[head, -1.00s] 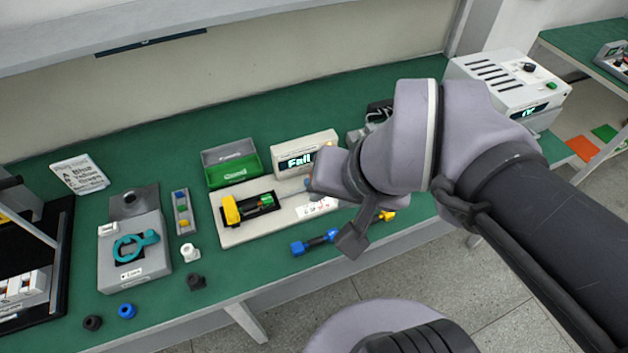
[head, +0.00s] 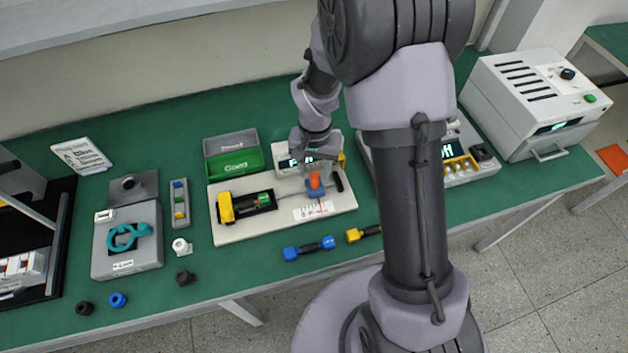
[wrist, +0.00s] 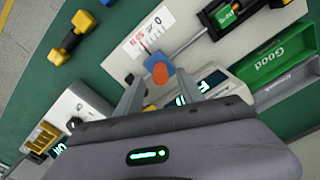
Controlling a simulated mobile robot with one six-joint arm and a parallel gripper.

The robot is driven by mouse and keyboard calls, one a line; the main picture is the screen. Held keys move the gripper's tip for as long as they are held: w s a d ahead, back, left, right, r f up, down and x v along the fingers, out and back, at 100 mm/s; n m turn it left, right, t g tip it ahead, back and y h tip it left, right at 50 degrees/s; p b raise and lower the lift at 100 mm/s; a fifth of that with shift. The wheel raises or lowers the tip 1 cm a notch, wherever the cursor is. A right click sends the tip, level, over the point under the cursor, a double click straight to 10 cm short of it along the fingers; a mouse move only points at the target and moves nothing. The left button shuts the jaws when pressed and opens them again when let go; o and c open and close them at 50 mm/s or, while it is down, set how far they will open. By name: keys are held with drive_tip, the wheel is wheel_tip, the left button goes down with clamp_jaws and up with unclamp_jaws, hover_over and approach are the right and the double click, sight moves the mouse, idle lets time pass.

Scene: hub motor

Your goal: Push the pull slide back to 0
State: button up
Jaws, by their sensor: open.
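The pull slide is a blue block with an orange knob (head: 316,181) on the rod of the cream test fixture (head: 240,228). It also shows in the wrist view (wrist: 160,73). It stands beside the right part of the white printed scale (head: 312,211), away from the yellow-and-black holder (head: 228,207) at the rod's left end. In the wrist view, the scale's 0 (wrist: 158,20) lies toward the holder side. My gripper (wrist: 159,79) is open above the slide, one finger on each side of the knob. I cannot tell whether a finger touches it.
A display box (head: 288,164) stands behind the slide, partly covered by my gripper. Green and grey bins (head: 233,160) are behind the holder. Blue and yellow dumbbell-shaped parts (head: 308,249) lie in front. Another instrument (head: 470,165) stands to the right.

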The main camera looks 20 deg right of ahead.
sight(315, 175)
wheel_tip(315, 175, down, 5)
drive_tip(key=shift+r+b, duration=0.1)
drive_tip(key=shift+b, duration=0.45)
clamp_jaws()
idle(1.0)
